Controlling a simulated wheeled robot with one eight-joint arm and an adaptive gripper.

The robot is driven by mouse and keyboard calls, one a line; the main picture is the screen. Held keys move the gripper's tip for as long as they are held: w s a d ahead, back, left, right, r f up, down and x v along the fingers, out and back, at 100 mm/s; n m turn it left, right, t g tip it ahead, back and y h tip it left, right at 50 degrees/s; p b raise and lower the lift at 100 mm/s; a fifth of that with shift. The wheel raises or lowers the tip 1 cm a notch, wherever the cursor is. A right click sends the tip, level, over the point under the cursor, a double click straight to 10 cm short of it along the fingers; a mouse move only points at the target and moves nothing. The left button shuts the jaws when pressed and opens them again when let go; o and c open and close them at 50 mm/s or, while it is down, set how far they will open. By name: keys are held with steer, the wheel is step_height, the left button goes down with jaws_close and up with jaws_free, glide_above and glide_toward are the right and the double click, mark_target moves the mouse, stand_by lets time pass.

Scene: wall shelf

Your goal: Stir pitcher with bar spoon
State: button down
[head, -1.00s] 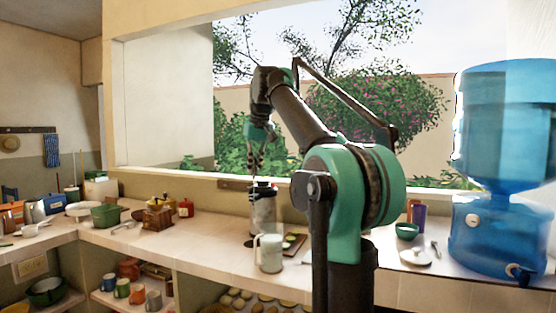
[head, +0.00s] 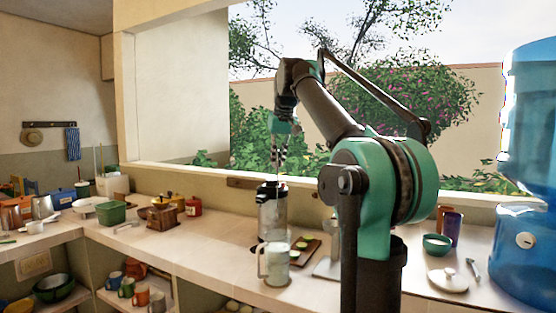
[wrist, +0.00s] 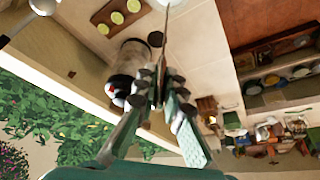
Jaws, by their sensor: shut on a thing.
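The pitcher (head: 276,263), clear with a pale handle on its left, stands upright on the counter near its front edge. My gripper (head: 278,155) is above and behind it in the head view, pointing down over a tall dark-and-clear container. In the wrist view my gripper (wrist: 160,102) is shut on the thin shaft of the bar spoon (wrist: 165,33), which extends away from the fingers. The spoon's lower end cannot be made out clearly. It appears apart from the pitcher.
The tall container (head: 271,214) stands just behind the pitcher. A board (head: 304,250) with green slices lies to its right. A teal bowl (head: 436,245), white lid (head: 448,281) and blue water dispenser (head: 530,240) are farther right. The counter left of the pitcher is mostly clear.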

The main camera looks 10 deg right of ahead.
mark_target(277, 208)
steer(key=shift+f, duration=6.65)
steer(key=shift+s, duration=0.15)
